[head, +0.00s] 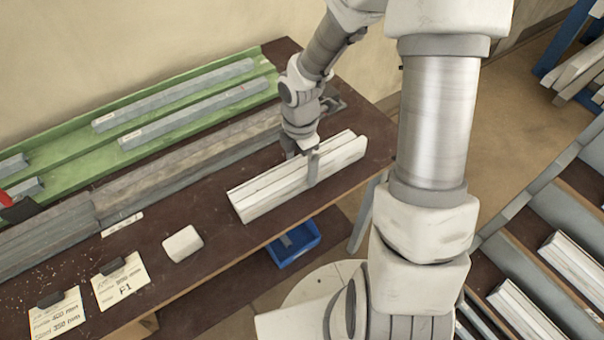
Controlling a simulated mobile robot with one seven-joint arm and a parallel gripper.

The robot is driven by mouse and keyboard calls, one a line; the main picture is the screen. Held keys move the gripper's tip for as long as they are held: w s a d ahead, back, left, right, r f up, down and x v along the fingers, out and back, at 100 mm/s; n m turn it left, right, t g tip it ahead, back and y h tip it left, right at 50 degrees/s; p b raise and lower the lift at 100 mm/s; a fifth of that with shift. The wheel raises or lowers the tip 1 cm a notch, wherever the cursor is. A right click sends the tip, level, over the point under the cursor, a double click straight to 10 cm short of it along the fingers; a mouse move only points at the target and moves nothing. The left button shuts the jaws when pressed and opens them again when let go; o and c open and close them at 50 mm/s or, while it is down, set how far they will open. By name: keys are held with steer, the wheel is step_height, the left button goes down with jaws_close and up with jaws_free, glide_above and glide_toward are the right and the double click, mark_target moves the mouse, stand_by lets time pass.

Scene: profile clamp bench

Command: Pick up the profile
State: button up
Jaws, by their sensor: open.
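The profile (267,191) is a long white grooved bar lying on the dark brown bench (213,240), near its front edge and toward its right end. My gripper (302,165) points down at the profile, right of its middle. Its jaws are open, with one finger in front of the profile's near side and the other partly hidden behind the profile's top. I cannot tell whether the fingers touch it.
A green tray (70,180) with several grey bars lies along the wall. A long grey rail (150,182) runs in front of it. A white block (183,244) and paper cards (121,283) lie left of the profile. A blue bin (294,246) sits below the bench edge. Racks with more profiles stand right.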

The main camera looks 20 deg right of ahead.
steer(key=shift+r, duration=0.1)
jaws_close()
stand_by(0.4)
